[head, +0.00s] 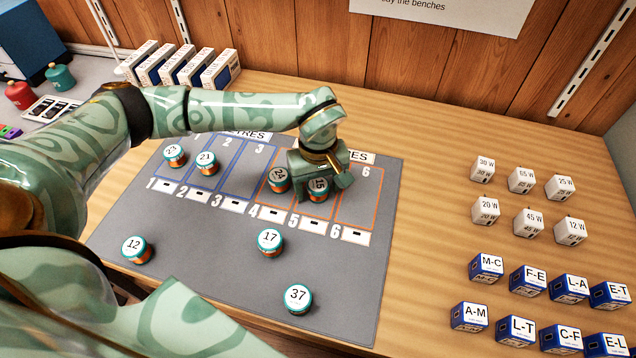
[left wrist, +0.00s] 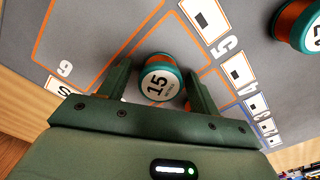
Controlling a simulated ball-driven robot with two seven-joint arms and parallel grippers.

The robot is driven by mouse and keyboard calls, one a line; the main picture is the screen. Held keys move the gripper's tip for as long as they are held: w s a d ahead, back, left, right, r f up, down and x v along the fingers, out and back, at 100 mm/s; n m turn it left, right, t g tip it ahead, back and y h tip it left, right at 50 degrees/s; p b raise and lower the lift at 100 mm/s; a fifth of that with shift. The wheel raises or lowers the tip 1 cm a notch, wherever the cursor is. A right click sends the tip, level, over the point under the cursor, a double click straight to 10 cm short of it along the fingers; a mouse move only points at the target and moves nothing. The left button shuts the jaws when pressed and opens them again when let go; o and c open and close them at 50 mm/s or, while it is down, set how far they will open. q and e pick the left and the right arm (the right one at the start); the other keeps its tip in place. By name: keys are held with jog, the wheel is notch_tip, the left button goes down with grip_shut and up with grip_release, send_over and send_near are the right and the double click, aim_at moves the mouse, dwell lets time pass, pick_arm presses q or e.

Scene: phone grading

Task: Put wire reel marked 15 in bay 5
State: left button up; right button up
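The wire reel marked 15 (head: 318,188) stands upright on the mat inside bay 5, teal-rimmed with a white top. It also shows in the left wrist view (left wrist: 160,82), label facing the camera. My left gripper (head: 320,182) is right over it. In the left wrist view its two fingers (left wrist: 158,88) stand on either side of the reel, with narrow gaps showing, so it looks open around it. Bay 5 (head: 296,203) is outlined in orange and its number card lies in front. My right gripper is not in view.
Reel 24 (head: 278,178) stands close by in bay 4; bay 6 (head: 358,205) is empty. Reels 23 (head: 174,155) and 21 (head: 207,163) stand in the blue bays. Reels 12 (head: 137,249), 17 (head: 269,242) and 37 (head: 297,299) stand on the front mat.

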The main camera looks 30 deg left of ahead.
aim_at(318, 184)
pick_arm(q)
notch_tip(318, 184, up, 12)
jog(key=p, duration=0.4)
jog(key=shift+r, duration=0.15)
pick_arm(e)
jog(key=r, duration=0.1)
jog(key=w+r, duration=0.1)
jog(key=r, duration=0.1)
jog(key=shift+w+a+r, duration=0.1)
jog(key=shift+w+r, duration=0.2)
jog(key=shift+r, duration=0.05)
